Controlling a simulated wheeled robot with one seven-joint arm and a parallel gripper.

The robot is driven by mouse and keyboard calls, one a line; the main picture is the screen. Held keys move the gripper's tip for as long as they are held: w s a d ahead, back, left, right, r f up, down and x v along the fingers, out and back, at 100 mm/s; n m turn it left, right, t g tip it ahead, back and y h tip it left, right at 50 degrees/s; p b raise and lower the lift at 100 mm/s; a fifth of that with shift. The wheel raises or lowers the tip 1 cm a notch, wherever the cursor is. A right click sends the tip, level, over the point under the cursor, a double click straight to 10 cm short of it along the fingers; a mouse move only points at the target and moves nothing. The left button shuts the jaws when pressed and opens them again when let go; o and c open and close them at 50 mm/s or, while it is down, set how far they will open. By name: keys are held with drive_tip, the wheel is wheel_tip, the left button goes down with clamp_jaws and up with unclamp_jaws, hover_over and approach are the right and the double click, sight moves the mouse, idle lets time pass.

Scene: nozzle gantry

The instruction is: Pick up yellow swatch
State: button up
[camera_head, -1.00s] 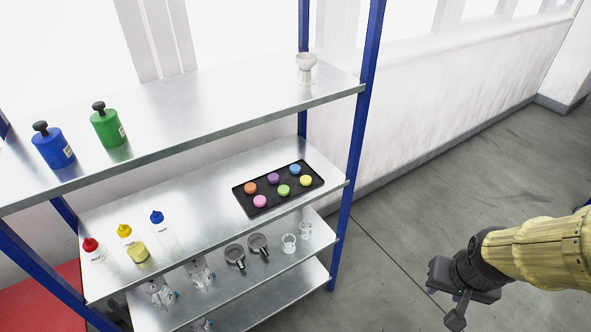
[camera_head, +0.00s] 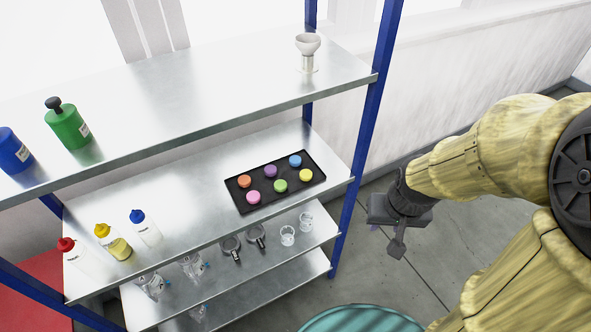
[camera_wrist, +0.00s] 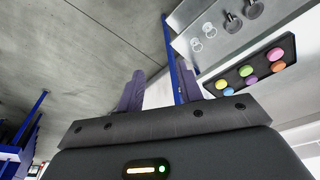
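The yellow swatch (camera_head: 305,175) is a small round disc at the right end of a black tray (camera_head: 240,198), on the middle shelf (camera_head: 180,205). Other discs in orange, purple, blue, green and pink share the tray. In the wrist view the yellow swatch (camera_wrist: 228,91) lies at the near-left end of the tray, right of the fingers. My gripper (camera_head: 388,232) is right of the shelf unit, outside its blue post, and apart from the tray. In the wrist view its two fingers (camera_wrist: 159,88) stand apart with nothing between them.
A blue post (camera_head: 363,130) stands between my gripper and the tray. The upper shelf (camera_head: 190,95) overhangs, bearing a white funnel-like piece (camera_head: 308,52) and blue and green bottles. Squeeze bottles (camera_head: 145,228) stand left. Glasses and portafilter-like tools sit below.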

drive_tip(key=shift+s, duration=0.1)
drive_tip(key=shift+o, duration=1.3)
drive_tip(key=w+a+f+n+t+h+b, duration=0.1)
drive_tip(key=w+a+f+n+h+b, duration=0.2)
drive_tip(key=f+n, duration=0.6)
drive_tip(key=w+a+f+n+h+b, duration=0.1)
drive_tip(key=w+a+f+n+b, duration=0.2)
drive_tip(key=f+n, duration=0.55)
drive_tip(key=w+a+r+n+t+b, duration=0.1)
drive_tip(key=w+a+r+n+t, duration=0.1)
drive_tip(key=a+n+t, duration=0.3)
drive_tip(key=w+a+r+n+t+y+b, duration=0.1)
drive_tip(key=a+r+n+t, duration=0.3)
drive_tip(key=a+n, duration=0.7)
drive_tip(key=shift+w+t, duration=0.4)
drive_tip(key=shift+w, duration=0.5)
drive_tip(key=shift+w+f, duration=0.1)
